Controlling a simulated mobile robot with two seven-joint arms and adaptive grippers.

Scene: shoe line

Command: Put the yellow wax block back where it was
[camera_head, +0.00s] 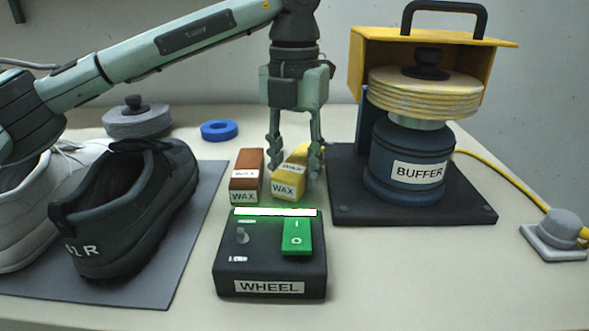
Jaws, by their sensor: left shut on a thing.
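The yellow wax block (289,185) with white WAX labels is right of the brown wax block (246,180), a small gap between them. It sits askew, its far end turned right. My left gripper (295,163) points straight down from above and is shut on the yellow block, one finger on each side. The block is at or very near the table top; I cannot tell if it touches. The brown block stands on the table with its own WAX labels. My right gripper is not in view.
The black WHEEL switch box (270,270), with a lit green switch, stands just in front of the blocks. The BUFFER machine (415,160) on its dark base is close right. Shoes (135,205) on a grey mat are left. A blue ring (219,131) lies behind.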

